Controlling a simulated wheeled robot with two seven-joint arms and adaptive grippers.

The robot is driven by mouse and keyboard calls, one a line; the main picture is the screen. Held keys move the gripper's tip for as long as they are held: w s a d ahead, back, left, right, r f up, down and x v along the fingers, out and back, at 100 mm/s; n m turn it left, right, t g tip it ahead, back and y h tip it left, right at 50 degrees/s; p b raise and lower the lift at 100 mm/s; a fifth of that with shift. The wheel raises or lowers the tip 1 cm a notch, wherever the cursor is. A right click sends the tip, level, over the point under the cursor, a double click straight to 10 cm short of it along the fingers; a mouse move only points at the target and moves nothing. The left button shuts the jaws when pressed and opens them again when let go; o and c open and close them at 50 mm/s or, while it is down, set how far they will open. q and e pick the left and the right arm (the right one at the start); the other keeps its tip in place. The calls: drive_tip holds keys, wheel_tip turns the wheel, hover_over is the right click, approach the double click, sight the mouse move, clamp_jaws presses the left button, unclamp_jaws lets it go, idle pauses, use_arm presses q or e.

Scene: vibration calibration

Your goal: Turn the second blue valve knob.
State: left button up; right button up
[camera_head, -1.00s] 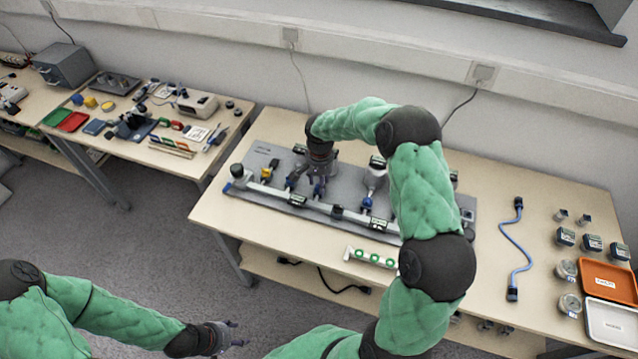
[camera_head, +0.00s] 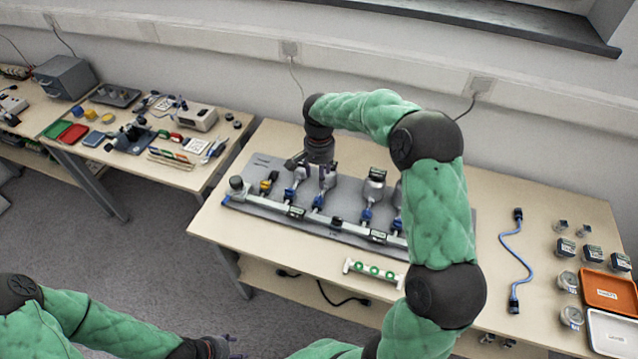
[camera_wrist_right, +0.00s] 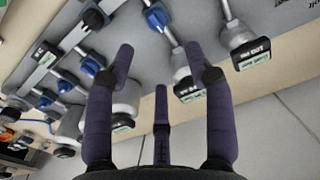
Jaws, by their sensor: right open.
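A grey manifold board (camera_head: 262,160) on the table carries a light pipe with several branches and blue valve knobs. The leftmost blue knob (camera_head: 290,193) and the second blue knob from the left (camera_head: 318,201) lie just below my right gripper (camera_head: 326,180) in the head view. That gripper is open, its fingers pointing down over the branches, with nothing visibly held. In the right wrist view its spread fingers (camera_wrist_right: 160,70) overlap the branches; a blue knob (camera_wrist_right: 158,17) shows beyond them and another (camera_wrist_right: 92,66) to their left. My left gripper (camera_head: 234,346) is low, away from the table, its opening unclear.
A white rack with green rings (camera_head: 374,271) lies at the table's front. A blue cable (camera_head: 515,258), jars and an orange tray (camera_head: 608,289) are to the right. My right forearm hides part of the board's right side. Another cluttered table (camera_head: 178,176) stands left.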

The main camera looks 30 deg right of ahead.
wheel_tip(320, 180, up, 2)
idle(0.6)
